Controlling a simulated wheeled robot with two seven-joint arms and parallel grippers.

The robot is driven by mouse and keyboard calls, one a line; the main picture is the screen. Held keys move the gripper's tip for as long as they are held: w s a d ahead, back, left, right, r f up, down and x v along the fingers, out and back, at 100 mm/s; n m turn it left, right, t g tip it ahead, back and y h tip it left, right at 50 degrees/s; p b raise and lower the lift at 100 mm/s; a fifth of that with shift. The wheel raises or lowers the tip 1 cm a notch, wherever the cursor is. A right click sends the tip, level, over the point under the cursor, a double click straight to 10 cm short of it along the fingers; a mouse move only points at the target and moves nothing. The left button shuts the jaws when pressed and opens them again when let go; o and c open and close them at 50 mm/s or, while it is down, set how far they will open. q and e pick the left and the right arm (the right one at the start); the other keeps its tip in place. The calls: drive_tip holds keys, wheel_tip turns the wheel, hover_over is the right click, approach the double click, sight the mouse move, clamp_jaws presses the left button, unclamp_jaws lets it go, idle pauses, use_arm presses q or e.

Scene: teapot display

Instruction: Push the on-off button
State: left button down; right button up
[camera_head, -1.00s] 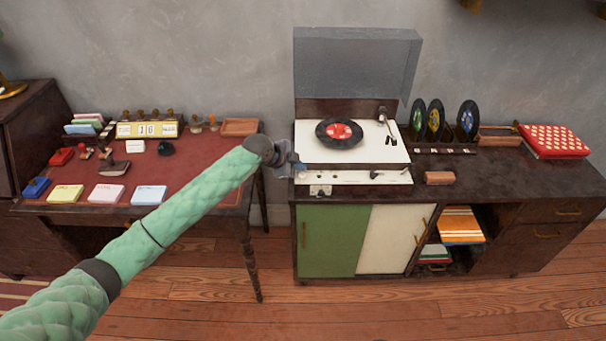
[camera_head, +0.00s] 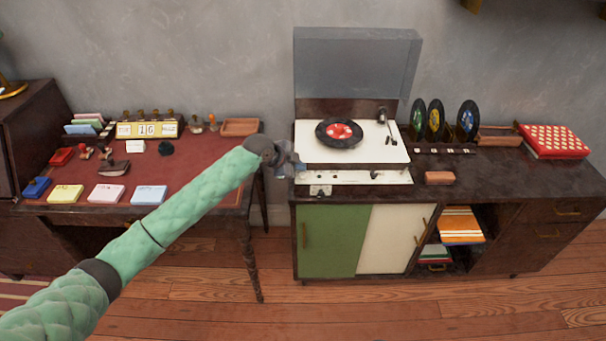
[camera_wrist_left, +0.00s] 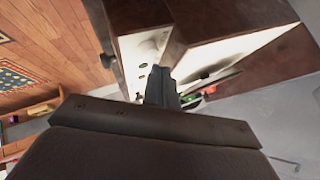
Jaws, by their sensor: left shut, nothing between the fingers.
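A record player (camera_head: 365,150) with a white top stands on the dark cabinet, its lid raised. A record with a red label (camera_head: 339,131) lies on it. Its white front panel (camera_head: 345,177) carries small controls; which one is the on-off button is too small to tell. My left gripper (camera_head: 298,168) is shut and empty at the left end of the front panel. In the left wrist view the shut fingers (camera_wrist_left: 160,88) point toward the pale front panel (camera_wrist_left: 141,65), which has small dark controls. Contact cannot be told. My right gripper is out of view.
The dark cabinet (camera_head: 500,180) also bears upright records (camera_head: 436,118), a small brown block (camera_head: 439,178) and a red dotted case (camera_head: 553,140). A desk (camera_head: 205,165) with stamps and coloured pads stands at the left, with a gap before the cabinet.

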use_arm(q)
drive_tip(key=shift+f, duration=0.1)
idle(0.4)
drive_tip(key=shift+f, duration=0.3)
